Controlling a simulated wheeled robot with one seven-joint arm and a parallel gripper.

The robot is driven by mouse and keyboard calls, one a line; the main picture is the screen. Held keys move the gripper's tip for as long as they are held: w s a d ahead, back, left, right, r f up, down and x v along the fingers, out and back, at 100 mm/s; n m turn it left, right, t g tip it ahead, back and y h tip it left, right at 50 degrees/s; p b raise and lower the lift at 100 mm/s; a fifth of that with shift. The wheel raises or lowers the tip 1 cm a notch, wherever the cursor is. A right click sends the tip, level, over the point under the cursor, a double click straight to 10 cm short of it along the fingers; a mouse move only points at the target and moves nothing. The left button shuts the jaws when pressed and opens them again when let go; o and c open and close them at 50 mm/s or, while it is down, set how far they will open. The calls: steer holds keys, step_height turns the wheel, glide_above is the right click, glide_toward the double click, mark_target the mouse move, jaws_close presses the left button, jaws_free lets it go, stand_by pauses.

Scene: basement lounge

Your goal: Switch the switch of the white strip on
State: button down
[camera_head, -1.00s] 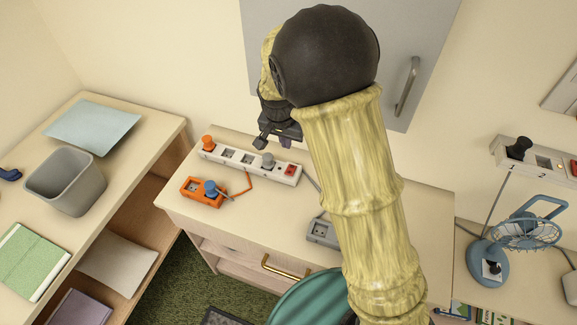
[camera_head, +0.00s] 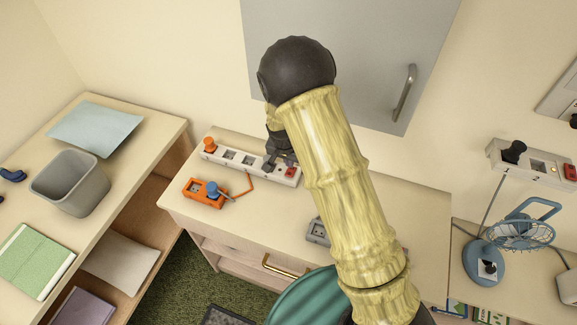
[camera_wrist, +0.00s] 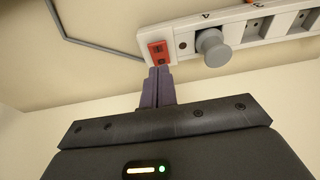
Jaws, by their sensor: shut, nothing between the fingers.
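The white strip (camera_head: 239,161) lies on the desk and also shows at the top of the wrist view (camera_wrist: 236,34). Its red switch (camera_head: 291,172) is at the right end in the head view. In the wrist view the switch (camera_wrist: 158,50) sits beside a round grey plug (camera_wrist: 212,46). My gripper (camera_head: 279,164) is shut and empty over that end of the strip. In the wrist view its fingertips (camera_wrist: 160,72) are right at the switch's near edge. I cannot tell whether they touch it. The gripper hides part of the strip around the grey plug in the head view.
An orange plug (camera_head: 210,144) stands in the strip's left end. An orange strip (camera_head: 204,193) with a blue plug lies in front, and a grey strip (camera_head: 317,232) lies to the right. A grey cabinet door (camera_head: 345,55) hangs above. Another white strip (camera_head: 535,180) is at far right.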

mark_target(289, 174)
steer(key=shift+s+a+f+p, duration=0.15)
steer(key=shift+f+p, duration=0.3)
steer(key=shift+f, duration=1.2)
steer(key=shift+s, duration=0.1)
steer(key=shift+s+f+b, duration=0.2)
steer(key=shift+f+b, duration=0.5)
steer(key=shift+b, duration=0.2)
steer(key=shift+r, duration=0.25)
steer(key=shift+w, duration=0.1)
steer(key=shift+w+d+r+p, duration=0.2)
steer(key=shift+w+r+p, duration=0.15)
steer(key=shift+w, duration=0.25)
steer(key=shift+r, duration=0.1)
